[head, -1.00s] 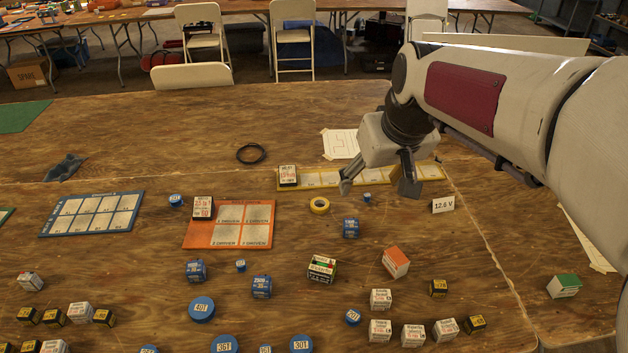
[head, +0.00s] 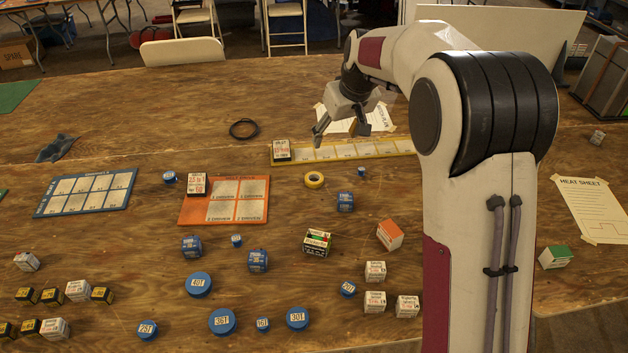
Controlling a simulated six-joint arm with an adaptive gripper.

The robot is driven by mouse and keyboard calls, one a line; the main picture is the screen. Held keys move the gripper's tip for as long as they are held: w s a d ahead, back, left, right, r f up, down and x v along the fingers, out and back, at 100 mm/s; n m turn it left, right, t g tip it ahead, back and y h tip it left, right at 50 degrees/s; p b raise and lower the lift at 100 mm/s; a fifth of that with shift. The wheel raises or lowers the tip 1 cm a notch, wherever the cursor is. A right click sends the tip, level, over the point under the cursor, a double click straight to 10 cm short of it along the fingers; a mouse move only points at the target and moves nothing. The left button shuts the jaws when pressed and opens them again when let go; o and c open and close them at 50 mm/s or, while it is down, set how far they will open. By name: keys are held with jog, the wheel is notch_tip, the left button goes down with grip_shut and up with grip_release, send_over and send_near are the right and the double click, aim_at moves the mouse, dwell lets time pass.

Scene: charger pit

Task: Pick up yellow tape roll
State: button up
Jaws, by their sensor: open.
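The yellow tape roll (head: 314,180) lies flat on the wooden table, just in front of the long yellow-edged strip board. My gripper (head: 340,140) hangs above the strip board, behind and a little to the right of the tape roll. Its fingers are spread open with nothing between them. The tape roll is fully in view and apart from the fingers.
The yellow strip board (head: 345,151) has a white box (head: 281,151) on its left end. An orange board (head: 251,188) is left. A black ring (head: 243,128) lies behind.

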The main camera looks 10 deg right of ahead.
jog(key=w+f, duration=0.8)
jog(key=f, duration=0.2)
jog(key=n, duration=0.2)
send_near(316, 177)
jog(key=shift+s+a+r+y, duration=0.15)
jog(key=shift+s+r+y, duration=0.15)
jog(key=shift+s+r, duration=0.4)
jog(key=shift+s+f+g, duration=0.1)
jog(key=shift+f+g, duration=0.1)
jog(key=shift+g, duration=0.1)
jog(key=shift+x, duration=1.25)
jog(key=shift+f, duration=0.1)
jog(key=shift+m, duration=0.3)
jog(key=shift+x, duration=2.5)
jog(key=c, duration=1)
